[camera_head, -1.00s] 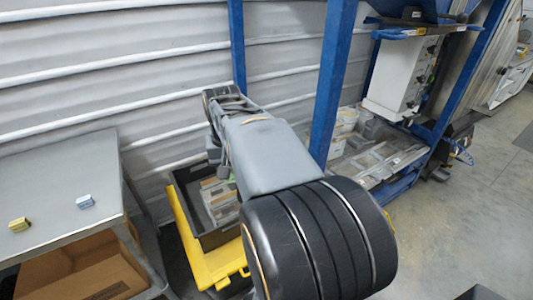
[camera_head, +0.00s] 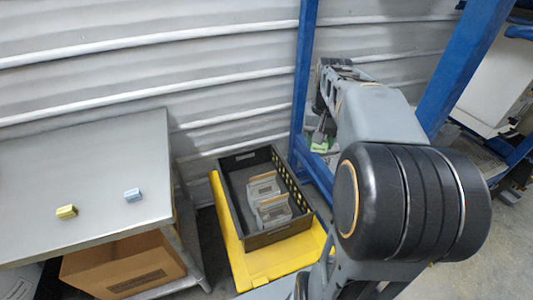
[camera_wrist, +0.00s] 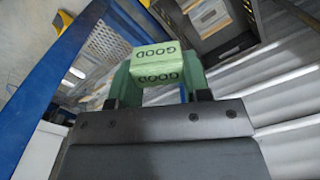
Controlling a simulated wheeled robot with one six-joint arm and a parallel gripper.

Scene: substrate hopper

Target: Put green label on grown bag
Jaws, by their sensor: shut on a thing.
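My gripper (camera_wrist: 157,85) is shut on a green label (camera_wrist: 156,62), a small block marked GOOD. In the head view the green label (camera_head: 320,144) hangs at the end of my arm, right of and above the crate, in front of the blue frame. Two clear bags or packs with brownish tops, a far one (camera_head: 263,187) and a near one (camera_head: 272,212), lie in the black crate (camera_head: 231,208). I cannot tell which is the grown bag. In the wrist view, part of the crate (camera_wrist: 262,22) shows beyond the label.
The crate rests on a yellow base (camera_head: 262,272). A grey metal table (camera_head: 90,170) at left holds a yellow block (camera_head: 66,211) and a blue block (camera_head: 133,195), with a cardboard box (camera_head: 125,265) below. A blue frame post (camera_head: 303,75) stands behind, against the ribbed wall.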

